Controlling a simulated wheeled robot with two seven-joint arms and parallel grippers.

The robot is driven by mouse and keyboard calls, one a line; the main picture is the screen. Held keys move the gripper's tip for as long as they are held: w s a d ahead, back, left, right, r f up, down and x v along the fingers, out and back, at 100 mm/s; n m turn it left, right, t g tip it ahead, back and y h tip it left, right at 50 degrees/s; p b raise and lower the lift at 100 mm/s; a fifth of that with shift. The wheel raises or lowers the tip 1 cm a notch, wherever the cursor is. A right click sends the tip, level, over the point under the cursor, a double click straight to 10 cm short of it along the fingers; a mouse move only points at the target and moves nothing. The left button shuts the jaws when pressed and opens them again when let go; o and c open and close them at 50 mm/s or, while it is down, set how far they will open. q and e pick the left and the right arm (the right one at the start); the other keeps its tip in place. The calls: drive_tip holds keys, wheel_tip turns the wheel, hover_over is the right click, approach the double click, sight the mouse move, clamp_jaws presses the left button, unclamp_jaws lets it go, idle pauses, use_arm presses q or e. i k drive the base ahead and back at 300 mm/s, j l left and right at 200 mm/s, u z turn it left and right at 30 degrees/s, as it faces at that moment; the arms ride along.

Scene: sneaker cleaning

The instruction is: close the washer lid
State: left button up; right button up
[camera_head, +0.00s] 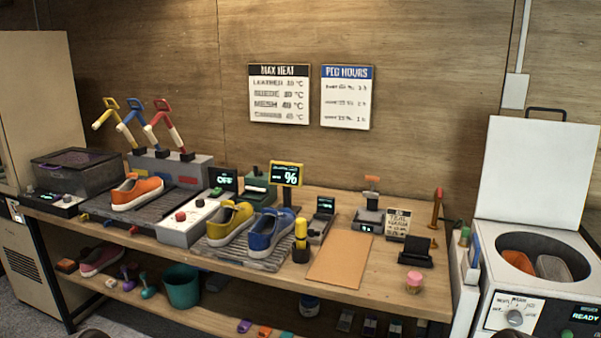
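The washer (545,312) stands at the far right, beside the workbench. Its white lid (536,172) is open and stands upright at the back, with a dark handle (546,112) on its top edge. The round drum opening (538,244) is uncovered. An orange-brown item (517,261) and a paler item (553,268) show inside it.
The workbench (335,290) runs along the wall left of the washer. It holds an orange sneaker (137,191), a yellow sneaker (230,222), a blue sneaker (270,229) and small devices. A narrow white unit with bottles (464,237) stands between bench and washer. Space above the drum looks clear.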

sight(535, 172)
drive_tip(key=z, duration=1)
drive_tip(key=i+l+z, duration=0.15)
drive_tip(key=l, duration=0.3)
drive_tip(key=k+l, duration=0.05)
